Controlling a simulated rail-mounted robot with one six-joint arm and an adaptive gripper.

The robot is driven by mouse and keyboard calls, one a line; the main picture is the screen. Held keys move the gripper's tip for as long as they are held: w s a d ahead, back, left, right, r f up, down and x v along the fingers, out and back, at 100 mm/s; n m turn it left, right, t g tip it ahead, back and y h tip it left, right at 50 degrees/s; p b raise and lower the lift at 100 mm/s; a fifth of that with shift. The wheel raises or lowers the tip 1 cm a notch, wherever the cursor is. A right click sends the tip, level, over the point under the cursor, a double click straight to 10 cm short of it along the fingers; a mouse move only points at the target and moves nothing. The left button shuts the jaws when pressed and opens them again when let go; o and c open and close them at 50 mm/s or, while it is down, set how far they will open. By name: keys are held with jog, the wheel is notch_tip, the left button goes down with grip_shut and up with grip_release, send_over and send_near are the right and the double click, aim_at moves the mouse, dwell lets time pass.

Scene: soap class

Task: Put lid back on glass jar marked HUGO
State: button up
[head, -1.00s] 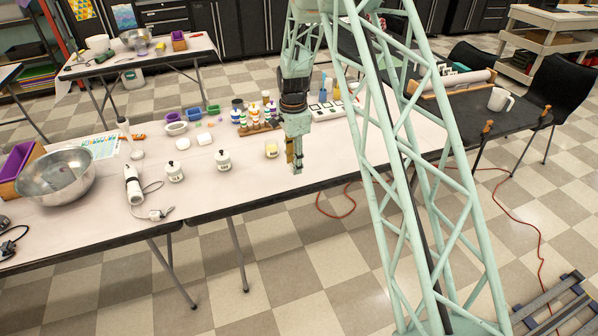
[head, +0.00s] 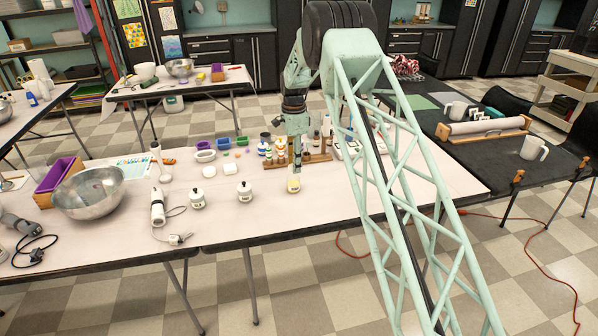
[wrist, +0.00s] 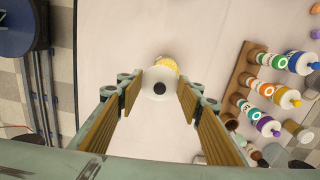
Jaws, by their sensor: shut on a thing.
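My gripper (head: 294,173) points down over the table, directly above a small yellow jar (head: 293,186). In the wrist view, my gripper (wrist: 161,84) is shut on a round white lid (wrist: 152,76) with a black knob, one finger at each side. Part of the yellow jar (wrist: 168,63) shows past the lid's edge. I cannot tell whether lid and jar touch. Two white jars with black-knobbed lids, one (head: 197,199) left and one (head: 244,192) nearer, stand left of my gripper. The name HUGO is not readable on any jar.
A wooden rack of paint bottles (wrist: 262,88) stands close to the gripper, on the right in the wrist view. A steel bowl (head: 88,192), a white corded tool (head: 158,206) and small coloured containers (head: 224,143) are further left. The table front is mostly clear.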

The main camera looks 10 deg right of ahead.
jog(key=shift+w+a+r, duration=0.3)
jog(key=shift+w+r, duration=0.1)
jog(key=shift+w, duration=0.3)
jog(key=shift+f, duration=0.2)
jog(key=shift+f+b, duration=1)
jog(key=shift+f, duration=2)
jog(key=shift+f, duration=0.2)
dwell(1.9)
jog(key=o, duration=1.2)
jog(key=shift+o, duration=0.2)
jog(key=shift+r, duration=0.2)
